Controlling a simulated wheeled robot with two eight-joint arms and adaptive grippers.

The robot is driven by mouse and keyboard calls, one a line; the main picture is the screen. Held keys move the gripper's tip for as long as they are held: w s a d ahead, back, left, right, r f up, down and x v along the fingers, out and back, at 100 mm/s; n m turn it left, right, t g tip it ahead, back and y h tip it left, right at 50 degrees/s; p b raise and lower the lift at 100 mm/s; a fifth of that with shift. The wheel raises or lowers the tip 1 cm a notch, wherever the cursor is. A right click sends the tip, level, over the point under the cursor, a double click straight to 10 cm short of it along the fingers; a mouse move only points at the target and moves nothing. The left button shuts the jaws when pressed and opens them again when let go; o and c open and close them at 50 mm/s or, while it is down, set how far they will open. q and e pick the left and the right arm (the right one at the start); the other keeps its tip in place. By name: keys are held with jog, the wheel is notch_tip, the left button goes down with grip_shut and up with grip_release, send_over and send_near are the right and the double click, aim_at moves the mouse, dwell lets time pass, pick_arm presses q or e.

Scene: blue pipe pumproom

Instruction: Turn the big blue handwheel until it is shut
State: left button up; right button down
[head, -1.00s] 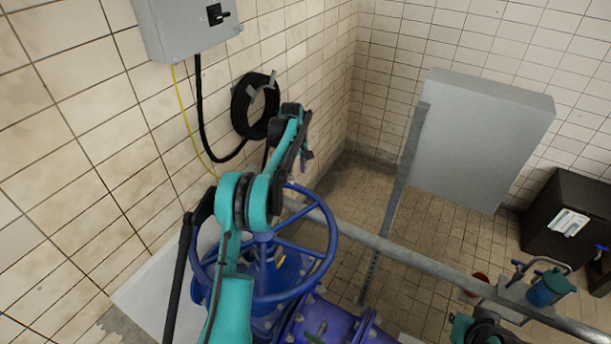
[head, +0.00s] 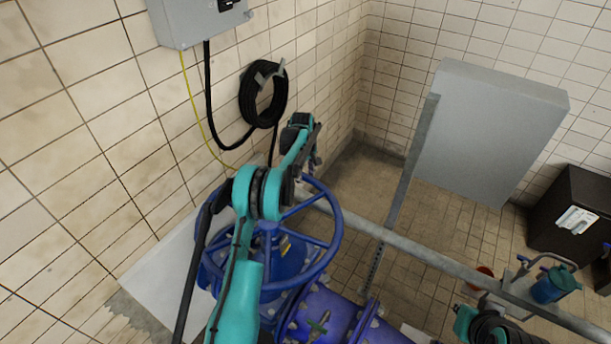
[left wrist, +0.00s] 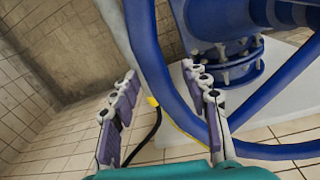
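The big blue handwheel (head: 328,250) lies roughly level on a blue valve body (head: 285,270) in the lower middle of the head view. My left arm reaches over it, covering part of its hub and left side. My left gripper (head: 313,160) is at the far side of the rim, partly hidden behind its own wrist. In the left wrist view, its two purple-padded fingers (left wrist: 163,72) are spread apart. The handwheel rim (left wrist: 157,72) shows between them. I cannot tell whether either finger touches it. My right gripper cannot be made out.
A blue pipe (head: 335,318) joins the valve at the front. A grey rail (head: 440,258) runs behind and right of the wheel. The tiled wall with a black cable coil (head: 263,95) is close on the left. A grey panel (head: 490,130) stands at the back right.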

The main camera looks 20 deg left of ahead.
aim_at(339, 226)
pick_arm(q)
grip_shut()
jog(key=shift+d+m, duration=0.3)
jog(key=shift+d, duration=0.2)
jog(key=s+d+m+b, duration=0.1)
jog(key=d, duration=0.2)
jog(key=s+d+m+b, duration=0.2)
jog(key=d, duration=0.1)
jog(key=s+d+m+b, duration=0.1)
jog(key=d+m, duration=0.1)
jog(key=d, duration=0.1)
jog(key=shift+s+d+f, duration=0.15)
jog(key=shift+d, duration=0.25)
jog(key=s+d+m+b, duration=0.1)
jog(key=s+d+m, duration=0.1)
jog(key=s, duration=0.1)
jog(key=s+d+m+b, duration=0.1)
jog(key=s+d+m, duration=0.1)
jog(key=s+d, duration=0.1)
jog(key=s+d+m+b, duration=0.1)
jog(key=s+d+m, duration=0.1)
jog(key=s, duration=0.2)
jog(key=shift+s+d+m+g+h, duration=0.3)
jog(key=shift+s+d+m+g, duration=0.05)
jog(key=shift+d+m+g, duration=0.05)
jog(key=shift+s+d+m, duration=0.15)
jog(key=shift+s+m, duration=0.15)
jog(key=shift+s, duration=0.25)
jog(key=shift+s+d, duration=0.1)
jog(key=shift+s, duration=0.1)
